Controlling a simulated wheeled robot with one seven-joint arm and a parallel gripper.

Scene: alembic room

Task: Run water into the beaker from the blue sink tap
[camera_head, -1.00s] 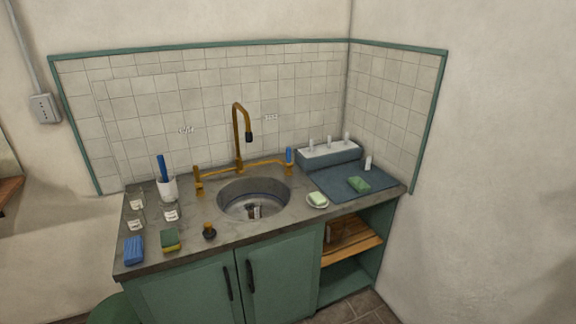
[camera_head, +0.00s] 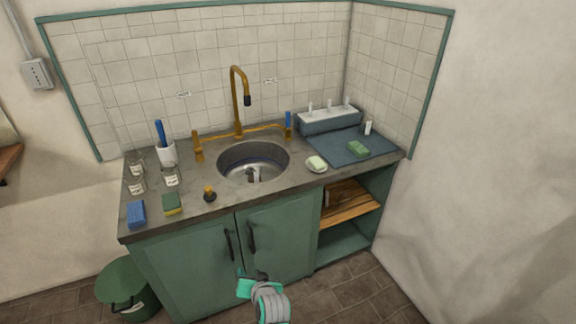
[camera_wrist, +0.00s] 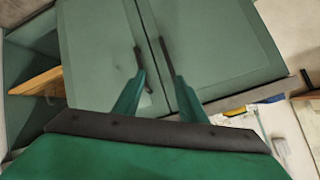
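Several small clear labelled glass vessels, likely the beakers, stand on the left of the counter; one (camera_head: 172,176) is beside the white cup, and others stand at the left edge (camera_head: 137,185) and behind it (camera_head: 137,168). The brass sink tap (camera_head: 238,105) arches over the round metal sink (camera_head: 230,158). Its right handle is blue (camera_head: 288,121); the left one (camera_head: 197,142) is brass. My gripper (camera_head: 255,281) is low in front of the cabinet doors, below the counter. In the wrist view its green fingers (camera_wrist: 158,80) are apart with nothing between them.
A white cup (camera_head: 166,153) holds blue items. A blue sponge (camera_head: 137,212), a green-yellow sponge (camera_head: 172,205) and a dark stopper (camera_head: 209,194) lie along the front. A soap dish (camera_head: 316,164) sits right of the sink. A green bin (camera_head: 125,285) stands at lower left.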

